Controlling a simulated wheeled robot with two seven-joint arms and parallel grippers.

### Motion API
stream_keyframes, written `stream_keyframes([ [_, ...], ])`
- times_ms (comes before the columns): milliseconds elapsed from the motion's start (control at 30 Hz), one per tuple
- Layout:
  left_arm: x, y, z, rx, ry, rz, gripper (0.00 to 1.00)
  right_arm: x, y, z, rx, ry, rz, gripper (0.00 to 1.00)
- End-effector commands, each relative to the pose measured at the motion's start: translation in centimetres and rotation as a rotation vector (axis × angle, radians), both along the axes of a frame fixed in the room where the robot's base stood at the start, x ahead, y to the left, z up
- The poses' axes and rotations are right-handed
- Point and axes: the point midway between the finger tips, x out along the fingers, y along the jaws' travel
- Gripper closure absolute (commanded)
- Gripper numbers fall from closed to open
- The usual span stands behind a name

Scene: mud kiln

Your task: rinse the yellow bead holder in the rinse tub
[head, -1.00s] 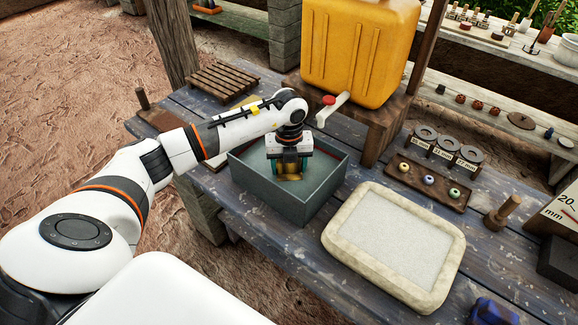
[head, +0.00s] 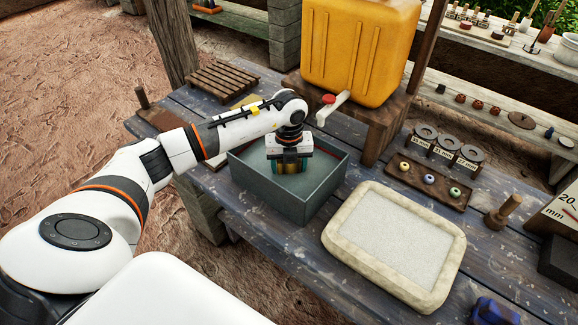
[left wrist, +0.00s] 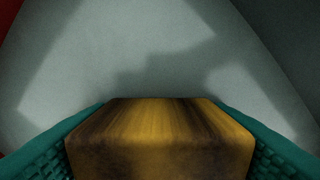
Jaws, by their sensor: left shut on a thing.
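The rinse tub (head: 309,204) is a grey-green open box on the blue worn table, below the yellow water container. My left gripper (head: 290,169) reaches down inside its walls. It is shut on the yellow bead holder (left wrist: 160,135), a yellow block with dark brown smears, seen between the teal finger pads in the left wrist view. In the head view the holder (head: 288,168) is mostly hidden by the fingers. The tub's grey interior (left wrist: 150,50) fills the left wrist view behind it. I cannot tell whether the holder touches water or the tub floor. My right gripper is not in view.
A yellow container (head: 358,45) with a red-tapped spout stands on a wooden stand just behind the tub. A pale tray of white grains (head: 336,240) lies to the right. A bead board (head: 408,183), ring stand (head: 440,152) and slatted rack (head: 222,80) are nearby.

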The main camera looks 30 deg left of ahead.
Motion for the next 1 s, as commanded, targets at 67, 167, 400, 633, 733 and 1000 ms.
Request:
stream_keyframes([
  [67, 0.02, 0.02, 0.07, 0.000, -0.001, 0.000, 0.57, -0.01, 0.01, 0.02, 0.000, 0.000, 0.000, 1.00],
  [167, 0.03, 0.01, 0.08, 0.000, -0.001, 0.000, 0.57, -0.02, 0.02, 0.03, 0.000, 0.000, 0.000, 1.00],
  [400, 0.02, 0.02, 0.43, 0.000, -0.001, 0.000, 0.57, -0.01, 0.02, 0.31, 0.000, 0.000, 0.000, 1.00],
  [633, 0.02, 0.01, 0.68, 0.000, 0.000, 0.000, 0.57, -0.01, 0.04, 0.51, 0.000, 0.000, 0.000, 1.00],
  [733, 0.02, 0.01, 0.66, 0.000, 0.000, 0.000, 0.57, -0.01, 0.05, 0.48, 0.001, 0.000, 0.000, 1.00],
  [1000, 0.02, 0.01, 0.61, 0.001, -0.001, 0.000, 0.57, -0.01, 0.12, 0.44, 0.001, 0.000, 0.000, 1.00],
])
